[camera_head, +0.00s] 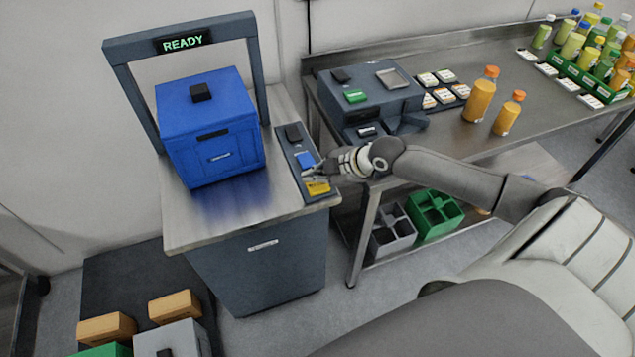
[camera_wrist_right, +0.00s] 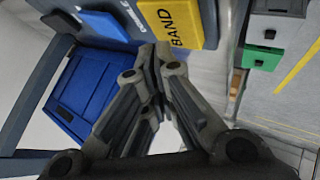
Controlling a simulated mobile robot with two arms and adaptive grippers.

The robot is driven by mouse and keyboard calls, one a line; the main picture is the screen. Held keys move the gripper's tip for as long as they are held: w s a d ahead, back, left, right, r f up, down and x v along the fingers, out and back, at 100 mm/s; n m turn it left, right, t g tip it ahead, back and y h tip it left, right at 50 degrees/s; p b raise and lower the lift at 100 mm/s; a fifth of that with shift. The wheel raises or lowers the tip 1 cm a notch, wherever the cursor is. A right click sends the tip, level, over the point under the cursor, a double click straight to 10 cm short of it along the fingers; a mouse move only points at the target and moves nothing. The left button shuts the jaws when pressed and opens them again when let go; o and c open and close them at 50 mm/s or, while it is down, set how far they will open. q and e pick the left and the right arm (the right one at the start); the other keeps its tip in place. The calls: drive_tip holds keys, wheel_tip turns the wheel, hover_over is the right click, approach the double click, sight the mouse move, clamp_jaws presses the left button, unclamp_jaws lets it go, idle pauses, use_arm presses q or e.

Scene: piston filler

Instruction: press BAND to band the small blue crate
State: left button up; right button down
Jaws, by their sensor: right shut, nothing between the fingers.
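The small blue crate (camera_head: 212,130), closed with a black piece on top, sits on the steel top of the banding machine (camera_head: 225,222), under its dark arch. The arch display (camera_head: 184,41) reads READY. The yellow BAND button (camera_head: 318,188) is at the near end of a dark button panel right of the crate; its lettering shows in the wrist view (camera_wrist_right: 172,24). My right gripper (camera_head: 318,173) is shut and empty, its fingertips (camera_wrist_right: 160,52) close beside the BAND button. I cannot tell whether they touch it. The left gripper is not in view.
A blue button (camera_head: 305,160) and a black one (camera_head: 293,132) share the panel. Right is a bench (camera_head: 455,95) with a grey machine (camera_head: 368,92), two orange bottles (camera_head: 480,94) and a green crate of bottles (camera_head: 583,78). Grey and green crates (camera_head: 435,214) stand below it.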

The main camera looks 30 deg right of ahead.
sight(316, 187)
drive_tip(key=shift+f, duration=0.2)
drive_tip(key=shift+f, duration=0.25)
drive_tip(key=shift+f+b, duration=0.5)
idle(0.9)
drive_tip(key=shift+r, duration=0.1)
drive_tip(key=shift+r+p, duration=0.8)
wheel_tip(316, 187, up, 5)
drive_tip(key=p, duration=0.4)
drive_tip(key=shift+r, duration=0.1)
idle(0.3)
